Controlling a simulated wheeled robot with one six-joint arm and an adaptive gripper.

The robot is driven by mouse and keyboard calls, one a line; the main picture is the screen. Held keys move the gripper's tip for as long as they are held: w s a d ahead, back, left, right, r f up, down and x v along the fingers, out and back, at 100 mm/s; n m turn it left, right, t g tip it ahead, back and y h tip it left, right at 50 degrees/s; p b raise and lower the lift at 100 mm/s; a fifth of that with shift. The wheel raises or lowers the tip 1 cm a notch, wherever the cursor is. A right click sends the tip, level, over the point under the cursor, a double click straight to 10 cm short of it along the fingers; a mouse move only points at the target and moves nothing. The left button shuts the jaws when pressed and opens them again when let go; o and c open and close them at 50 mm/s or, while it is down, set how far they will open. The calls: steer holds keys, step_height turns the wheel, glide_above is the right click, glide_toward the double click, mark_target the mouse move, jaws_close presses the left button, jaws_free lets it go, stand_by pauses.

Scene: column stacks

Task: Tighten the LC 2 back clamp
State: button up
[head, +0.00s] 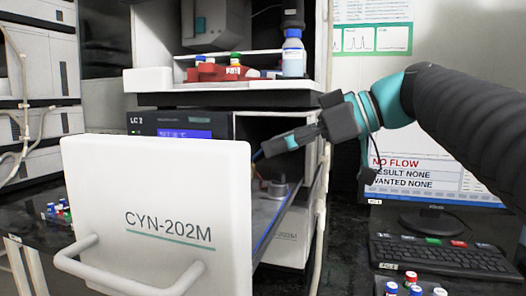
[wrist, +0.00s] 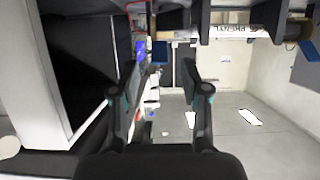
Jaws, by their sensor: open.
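The LC 2 unit (head: 180,124) has a drawer pulled out, with a white front panel marked CYN-202M (head: 160,205). A grey round knob-like part (head: 277,188) stands in the drawer; I cannot tell whether it is the back clamp. My gripper (head: 262,153) is above the drawer's inside, pointing left, above and left of that part. In the wrist view my gripper (wrist: 164,72) is open, with nothing between its fingers. A labelled column (wrist: 240,31) lies across the top of that view, with dark holders (wrist: 202,20) at it, apart from the fingers.
The front panel's handle (head: 130,270) sticks out toward me. A shelf (head: 222,86) with a blue-capped bottle (head: 293,58) and a red rack (head: 212,74) is above the drawer. A keyboard (head: 440,258), monitor (head: 430,170) and several vials (head: 413,284) stand at the right.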

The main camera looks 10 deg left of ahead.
mark_target(260, 151)
steer(key=shift+x, duration=2.15)
jaws_close()
steer(key=shift+d, duration=0.15)
